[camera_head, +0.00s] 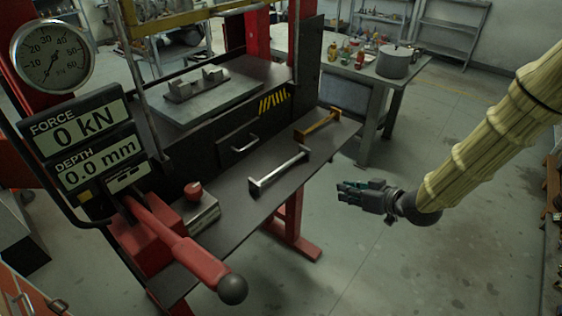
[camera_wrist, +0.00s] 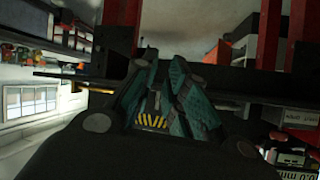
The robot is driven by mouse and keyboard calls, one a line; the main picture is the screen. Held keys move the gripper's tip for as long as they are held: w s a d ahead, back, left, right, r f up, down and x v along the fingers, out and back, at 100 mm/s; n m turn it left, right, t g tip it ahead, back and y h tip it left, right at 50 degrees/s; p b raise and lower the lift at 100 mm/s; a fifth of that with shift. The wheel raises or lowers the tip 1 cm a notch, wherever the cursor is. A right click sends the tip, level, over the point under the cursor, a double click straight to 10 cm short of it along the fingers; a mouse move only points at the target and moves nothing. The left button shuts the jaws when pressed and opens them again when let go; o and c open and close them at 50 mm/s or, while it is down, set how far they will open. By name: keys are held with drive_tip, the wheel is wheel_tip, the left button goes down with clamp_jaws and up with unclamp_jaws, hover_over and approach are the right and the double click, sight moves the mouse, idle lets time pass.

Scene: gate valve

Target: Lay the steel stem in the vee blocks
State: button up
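The steel stem (camera_head: 278,171) is a bright silver bar lying on the front shelf of the press, with dark pieces at both ends. The vee blocks (camera_head: 211,77) stand on a grey plate on the press bed, behind and left of the stem. Nothing lies across them. My gripper (camera_head: 342,193) is right of the stem, out over the floor beyond the shelf edge, and touches nothing. In the wrist view its teal fingers (camera_wrist: 163,75) stand apart with nothing held between them. I cannot make out the stem in the wrist view.
A brass-coloured bar (camera_head: 318,124) lies further back on the shelf (camera_head: 240,187). A red lever (camera_head: 180,242) and a display panel (camera_head: 88,150) stand at the left. Yellow-black stripes (camera_head: 273,101) mark the press front. A side table (camera_head: 372,77) holds a pot. The floor around my gripper is clear.

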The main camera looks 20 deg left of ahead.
sight(310, 150)
drive_tip(key=w+a+r+n+y, duration=0.1)
drive_tip(key=a+r+n, duration=0.1)
drive_tip(key=r, duration=0.3)
drive_tip(key=w+a+r+n+y, duration=0.1)
drive_tip(key=w+a+r, duration=0.1)
drive_tip(key=r, duration=0.3)
drive_tip(key=shift+g, duration=0.3)
drive_tip(key=p+x, duration=0.4)
drive_tip(key=x, duration=0.5)
drive_tip(key=shift+a+r+p, duration=0.1)
drive_tip(key=shift+r+p, duration=0.1)
drive_tip(key=shift+p, duration=0.2)
drive_tip(key=shift+w+a+f, duration=0.2)
drive_tip(key=shift+a+f, duration=0.1)
drive_tip(key=shift+a, duration=0.2)
clamp_jaws()
drive_tip(key=shift+r, duration=0.2)
